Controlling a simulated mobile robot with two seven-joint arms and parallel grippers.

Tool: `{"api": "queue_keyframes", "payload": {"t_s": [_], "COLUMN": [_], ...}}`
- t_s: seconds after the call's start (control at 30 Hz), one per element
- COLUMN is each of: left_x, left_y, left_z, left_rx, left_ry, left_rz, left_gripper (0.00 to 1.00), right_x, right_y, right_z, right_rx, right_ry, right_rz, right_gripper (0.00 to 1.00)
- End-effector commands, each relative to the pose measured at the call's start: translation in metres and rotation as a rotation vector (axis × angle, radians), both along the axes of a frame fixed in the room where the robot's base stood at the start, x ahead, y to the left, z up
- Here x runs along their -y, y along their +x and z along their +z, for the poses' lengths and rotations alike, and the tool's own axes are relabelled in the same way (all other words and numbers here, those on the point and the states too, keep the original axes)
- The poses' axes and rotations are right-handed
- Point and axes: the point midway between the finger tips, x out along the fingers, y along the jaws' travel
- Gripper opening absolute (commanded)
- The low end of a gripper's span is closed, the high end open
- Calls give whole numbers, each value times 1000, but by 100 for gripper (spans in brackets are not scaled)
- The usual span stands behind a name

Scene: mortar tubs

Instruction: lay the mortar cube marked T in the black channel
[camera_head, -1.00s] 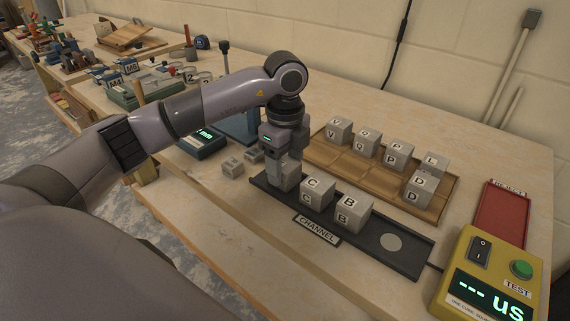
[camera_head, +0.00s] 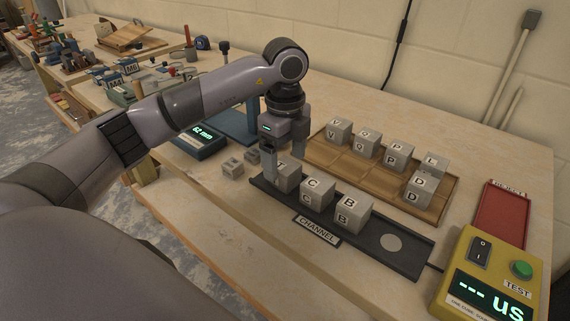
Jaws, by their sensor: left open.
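The grey mortar cube marked T (camera_head: 288,177) sits in the left end of the black channel (camera_head: 405,259), beside the cubes marked C (camera_head: 316,194) and B (camera_head: 352,212). My left gripper (camera_head: 281,160) is open above and around the T cube. One finger shows at the cube's left side; the other finger is largely hidden. The top of the letter T is partly covered by the gripper. My right gripper is not in view.
A wooden tray (camera_head: 440,211) behind the channel holds several lettered cubes. Small grey blocks (camera_head: 233,167) lie left of the channel. A yellow tester (camera_head: 485,275) and red reject tray (camera_head: 502,214) stand at the right. The channel's right end is empty.

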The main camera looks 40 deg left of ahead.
Motion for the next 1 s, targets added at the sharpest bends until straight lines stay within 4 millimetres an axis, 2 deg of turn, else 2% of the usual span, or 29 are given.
{"api": "queue_keyframes", "payload": {"t_s": [0.2,0.4,0.63,1.0], "left_x": [1,0,0,0], "left_y": [1,1,0,0], "left_z": [53,85,97,98], "left_rx": [6,3,1,0], "left_ry": [-1,1,0,0], "left_rz": [-1,1,1,0], "left_gripper": [83,83,83,83], "right_x": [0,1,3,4], "right_y": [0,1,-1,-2], "right_z": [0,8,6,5], "right_rx": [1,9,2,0], "right_ry": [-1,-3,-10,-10], "right_rz": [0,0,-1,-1], "right_gripper": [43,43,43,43]}}
